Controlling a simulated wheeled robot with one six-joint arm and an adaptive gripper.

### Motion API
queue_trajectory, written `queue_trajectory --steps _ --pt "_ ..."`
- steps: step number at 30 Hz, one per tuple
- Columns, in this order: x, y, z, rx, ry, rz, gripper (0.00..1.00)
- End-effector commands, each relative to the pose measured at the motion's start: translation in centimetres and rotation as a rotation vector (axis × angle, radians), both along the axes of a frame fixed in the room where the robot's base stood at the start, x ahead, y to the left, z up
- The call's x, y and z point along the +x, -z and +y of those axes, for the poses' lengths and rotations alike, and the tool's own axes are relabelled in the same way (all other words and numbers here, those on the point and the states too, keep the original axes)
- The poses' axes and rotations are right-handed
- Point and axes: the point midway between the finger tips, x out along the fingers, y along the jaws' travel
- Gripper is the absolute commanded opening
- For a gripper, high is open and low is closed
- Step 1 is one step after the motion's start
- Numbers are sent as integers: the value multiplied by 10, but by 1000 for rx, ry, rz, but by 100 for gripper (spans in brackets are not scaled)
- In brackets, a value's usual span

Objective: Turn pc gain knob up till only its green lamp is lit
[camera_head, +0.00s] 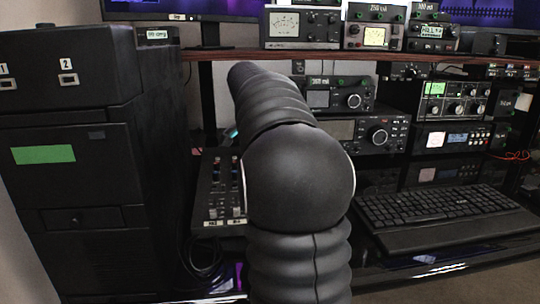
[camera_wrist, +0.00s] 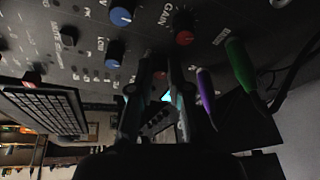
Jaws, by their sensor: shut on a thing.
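No lit green lamp can be made out on the panel. In the head view the mixer (camera_head: 213,185) shows partly, left of my arm, which hides my gripper there.
A purple plug (camera_wrist: 205,88) and a green plug (camera_wrist: 240,62) stand out from the panel right of my fingers. In the head view a black computer tower (camera_head: 85,190) stands left, a keyboard (camera_head: 430,207) lies right, and radios (camera_head: 375,135) fill the shelves behind.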

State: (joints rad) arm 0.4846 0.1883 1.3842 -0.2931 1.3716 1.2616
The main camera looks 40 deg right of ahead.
Motion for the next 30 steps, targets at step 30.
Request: queue_trajectory --steps 30 --pt "0 -23 8 -1 1 -2 40"
